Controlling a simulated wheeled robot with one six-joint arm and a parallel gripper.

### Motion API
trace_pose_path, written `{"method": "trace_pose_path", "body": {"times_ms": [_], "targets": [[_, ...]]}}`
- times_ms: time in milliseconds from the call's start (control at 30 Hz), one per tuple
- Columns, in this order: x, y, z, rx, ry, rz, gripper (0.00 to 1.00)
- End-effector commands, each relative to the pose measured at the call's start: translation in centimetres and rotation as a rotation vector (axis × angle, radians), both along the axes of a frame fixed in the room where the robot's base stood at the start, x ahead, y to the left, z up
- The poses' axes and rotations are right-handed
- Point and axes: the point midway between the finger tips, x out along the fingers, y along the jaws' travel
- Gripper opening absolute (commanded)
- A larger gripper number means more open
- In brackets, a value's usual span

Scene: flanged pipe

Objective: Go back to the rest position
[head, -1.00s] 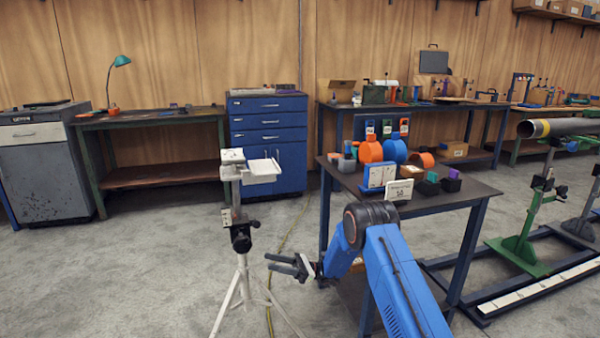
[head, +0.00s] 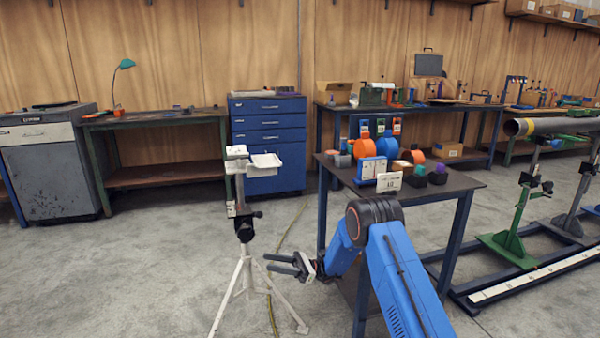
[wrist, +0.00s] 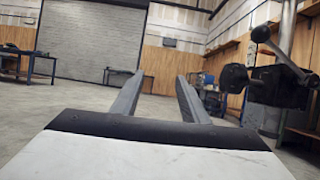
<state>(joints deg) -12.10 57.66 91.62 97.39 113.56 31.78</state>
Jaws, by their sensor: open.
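My gripper (head: 283,264) is in the lower middle of the head view, on the end of my blue arm. It points left, low beside the white tripod stand (head: 246,270). In the wrist view its two fingers (wrist: 155,98) are spread apart with nothing between them. The dark clamp knob of the stand (wrist: 272,85) shows at the right of the wrist view, apart from the fingers. The stand carries a small white tray (head: 264,162) at its top.
A dark table (head: 440,188) with orange and blue rolls stands behind my arm. A blue drawer cabinet (head: 268,140) and a workbench (head: 160,117) line the wall. Floor at the left is clear.

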Motion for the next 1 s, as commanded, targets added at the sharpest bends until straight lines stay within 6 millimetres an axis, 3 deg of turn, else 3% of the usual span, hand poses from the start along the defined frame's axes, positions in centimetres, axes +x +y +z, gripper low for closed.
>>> {"method": "trace_pose_path", "body": {"times_ms": [267,467,700,1000], "targets": [[-1.7,-0.5,3.1,-0.058,-0.067,0.02,0.41],[-4.0,-1.3,6.6,-0.127,-0.152,0.044,0.41],[-8.4,-3.1,11.3,-0.249,-0.305,0.081,0.41],[-14.5,-6.4,15.6,-0.404,-0.508,0.124,0.41]]}}
